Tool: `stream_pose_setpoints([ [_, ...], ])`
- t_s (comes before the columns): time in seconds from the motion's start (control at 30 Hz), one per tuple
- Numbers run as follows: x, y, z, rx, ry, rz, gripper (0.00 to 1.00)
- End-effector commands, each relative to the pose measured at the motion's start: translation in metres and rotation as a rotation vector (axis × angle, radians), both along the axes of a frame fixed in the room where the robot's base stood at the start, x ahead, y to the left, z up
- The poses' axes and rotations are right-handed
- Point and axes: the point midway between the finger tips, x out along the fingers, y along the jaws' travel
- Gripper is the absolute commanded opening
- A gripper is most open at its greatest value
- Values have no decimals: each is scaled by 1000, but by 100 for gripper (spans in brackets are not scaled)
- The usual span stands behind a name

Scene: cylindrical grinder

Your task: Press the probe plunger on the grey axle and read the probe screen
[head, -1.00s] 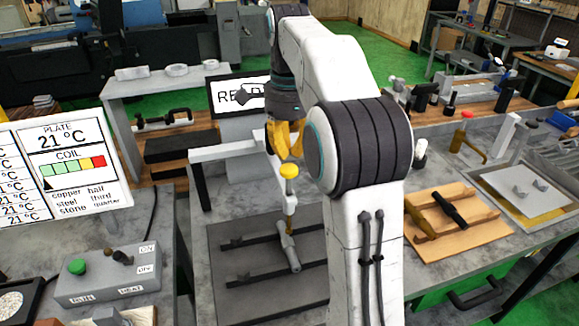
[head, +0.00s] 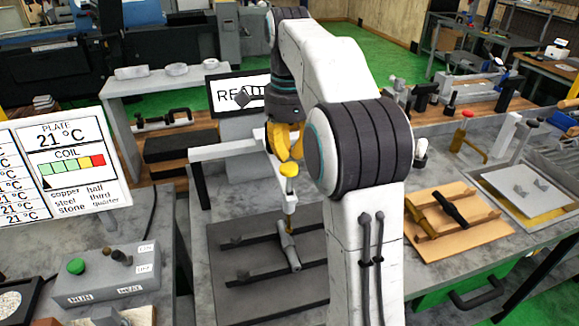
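The probe's yellow plunger (head: 289,170) stands on a thin post under the end of a white arm (head: 221,152). The probe's lower end meets the grey axle (head: 289,250), which lies across dark rails on a dark plate; I cannot tell whether they touch. My gripper (head: 286,158) has yellow fingers pointing down just above the plunger. A small gap seems to separate them from the plunger's top. The fingers look close together, but my arm hides part of them.
At left stand a sign with plate temperature and coil scale (head: 70,160) and a grey switch box (head: 107,275). A grey shelf (head: 120,90) stands behind.

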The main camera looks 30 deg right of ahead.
Motion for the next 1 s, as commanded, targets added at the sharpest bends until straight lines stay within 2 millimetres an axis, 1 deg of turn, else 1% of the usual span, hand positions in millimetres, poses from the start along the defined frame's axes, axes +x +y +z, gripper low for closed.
stream_pose_setpoints([
  [1.0,0,0,-23,0,0,0,0],
])
